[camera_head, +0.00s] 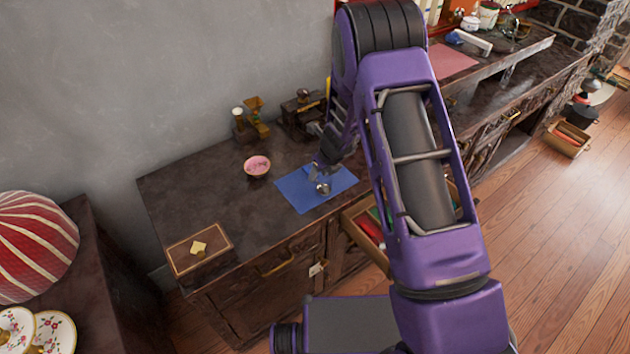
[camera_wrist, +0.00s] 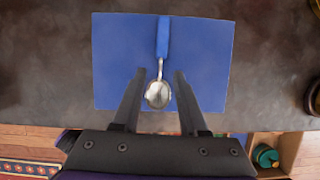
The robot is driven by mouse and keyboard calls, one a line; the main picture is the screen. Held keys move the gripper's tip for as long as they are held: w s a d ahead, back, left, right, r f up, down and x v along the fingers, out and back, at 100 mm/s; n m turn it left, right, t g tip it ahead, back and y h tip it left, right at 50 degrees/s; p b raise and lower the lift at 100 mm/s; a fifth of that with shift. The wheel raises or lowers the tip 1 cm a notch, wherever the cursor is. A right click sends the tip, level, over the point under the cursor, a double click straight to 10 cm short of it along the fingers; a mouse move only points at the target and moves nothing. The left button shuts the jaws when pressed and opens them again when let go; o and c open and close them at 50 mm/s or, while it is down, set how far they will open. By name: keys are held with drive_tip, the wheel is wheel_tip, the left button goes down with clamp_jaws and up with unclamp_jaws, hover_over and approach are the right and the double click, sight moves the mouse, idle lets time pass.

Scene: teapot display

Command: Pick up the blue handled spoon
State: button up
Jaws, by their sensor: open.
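The blue handled spoon (camera_wrist: 161,62) lies on a blue mat (camera_wrist: 205,58) in the wrist view, its handle pointing up the picture and its silver bowl nearest me. My gripper (camera_wrist: 157,77) is open, with one dark finger on each side of the spoon's bowl and neck. No contact between fingers and spoon shows, and the height above the mat is hard to tell. In the head view the spoon's bowl (camera_head: 323,188) shows on the mat (camera_head: 297,193), just below my gripper (camera_head: 318,172); the handle is mostly hidden there.
A pink bowl (camera_head: 257,166) stands left of the mat on the dark counter (camera_head: 215,205). A brown board (camera_head: 200,249) with a yellow piece lies at the near left corner. A grinder (camera_head: 254,118) stands behind. An open drawer (camera_head: 352,225) sits below the counter's front edge.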

drive_tip(key=shift+x, duration=1.45)
drive_tip(key=shift+w, duration=0.1)
clamp_jaws()
